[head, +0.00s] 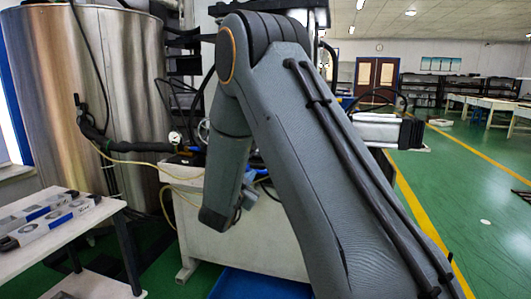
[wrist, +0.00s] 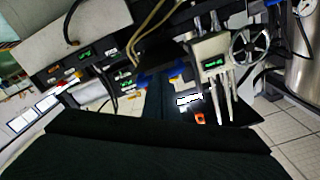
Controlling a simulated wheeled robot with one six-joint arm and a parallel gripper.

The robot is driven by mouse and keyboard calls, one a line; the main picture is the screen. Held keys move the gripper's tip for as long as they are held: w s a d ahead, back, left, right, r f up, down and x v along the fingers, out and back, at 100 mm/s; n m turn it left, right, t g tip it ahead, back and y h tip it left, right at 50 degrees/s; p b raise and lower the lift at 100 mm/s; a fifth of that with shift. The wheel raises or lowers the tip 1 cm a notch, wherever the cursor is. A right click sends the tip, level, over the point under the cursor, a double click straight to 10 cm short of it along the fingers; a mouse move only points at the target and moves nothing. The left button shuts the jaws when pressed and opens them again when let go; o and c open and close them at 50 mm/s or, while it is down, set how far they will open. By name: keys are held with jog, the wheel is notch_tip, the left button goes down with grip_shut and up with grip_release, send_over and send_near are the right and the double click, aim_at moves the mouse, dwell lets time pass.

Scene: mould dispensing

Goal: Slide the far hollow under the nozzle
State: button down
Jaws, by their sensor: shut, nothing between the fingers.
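In the wrist view a pale dispensing unit (wrist: 212,50) with a green display has two slim silver prongs (wrist: 222,95) hanging below it. I cannot tell which part is the nozzle. A small bright white patch (wrist: 189,99) and an orange spot (wrist: 200,118) show beside the prongs. I cannot make out the mould or its far hollow in either view. My gripper is not visible: in the head view my arm hides its end, and in the wrist view a broad dark shape fills the bottom.
A large steel tank (head: 85,90) stands at the left. A table (head: 100,212) with long pale boxes (head: 48,222) is at the front left. A white cabinet (head: 260,240) stands behind my arm, above a blue bin (head: 262,284). Green floor is open at the right.

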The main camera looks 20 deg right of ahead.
jog(key=shift+w+d, duration=0.45)
jog(key=shift+w, duration=0.15)
dwell(0.7)
jog(key=shift+s+a, duration=0.1)
jog(key=p+v, duration=0.1)
jog(key=v, duration=0.5)
jog(key=shift+s+a+p, duration=0.25)
jog(key=shift+s+p, duration=0.05)
jog(key=shift+p, duration=0.05)
dwell(0.3)
